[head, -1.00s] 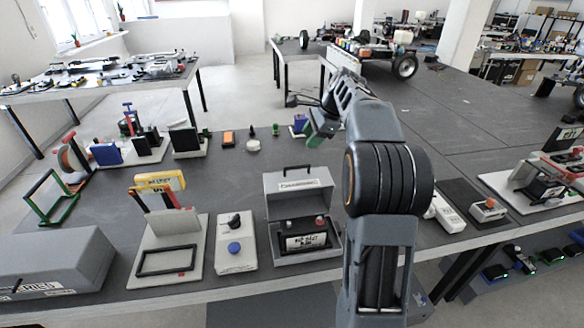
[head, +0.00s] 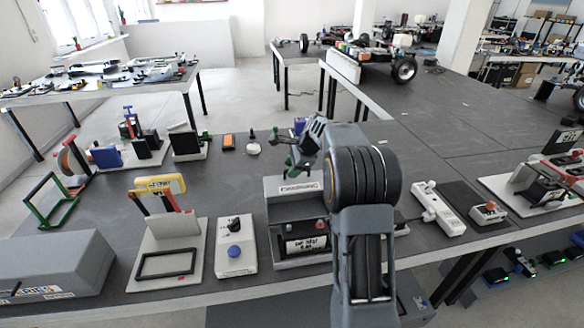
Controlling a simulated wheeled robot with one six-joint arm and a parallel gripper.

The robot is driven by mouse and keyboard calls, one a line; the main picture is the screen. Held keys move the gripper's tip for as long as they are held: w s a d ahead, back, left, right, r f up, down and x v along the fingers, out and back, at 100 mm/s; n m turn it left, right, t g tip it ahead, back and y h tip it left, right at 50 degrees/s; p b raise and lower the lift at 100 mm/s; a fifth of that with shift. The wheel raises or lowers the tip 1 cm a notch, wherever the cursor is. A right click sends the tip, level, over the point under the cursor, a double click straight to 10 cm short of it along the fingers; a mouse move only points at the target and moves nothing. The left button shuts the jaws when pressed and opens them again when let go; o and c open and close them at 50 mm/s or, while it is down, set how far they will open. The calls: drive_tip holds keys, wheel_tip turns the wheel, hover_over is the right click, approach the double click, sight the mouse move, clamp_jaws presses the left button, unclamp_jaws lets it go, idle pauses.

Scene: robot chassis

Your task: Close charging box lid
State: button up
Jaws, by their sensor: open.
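The grey charging box (head: 301,255) stands on the dark table in front of me, left of my arm. Its lid (head: 283,187) stands open, upright at the back of the box. A labelled block (head: 306,245) and a red knob (head: 320,225) show inside. My arm covers the right part of the box and lid. My gripper (head: 292,168) is above and behind the lid's top edge, with green fingertips. It holds nothing that I can see. Whether it touches the lid I cannot tell.
Further left are a yellow-handled clamp stand (head: 162,187) and a large grey case (head: 55,265). A white switch device (head: 438,208) lies right of my arm.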

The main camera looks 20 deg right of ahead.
drive_tip(key=shift+c, duration=0.3)
clamp_jaws()
idle(0.4)
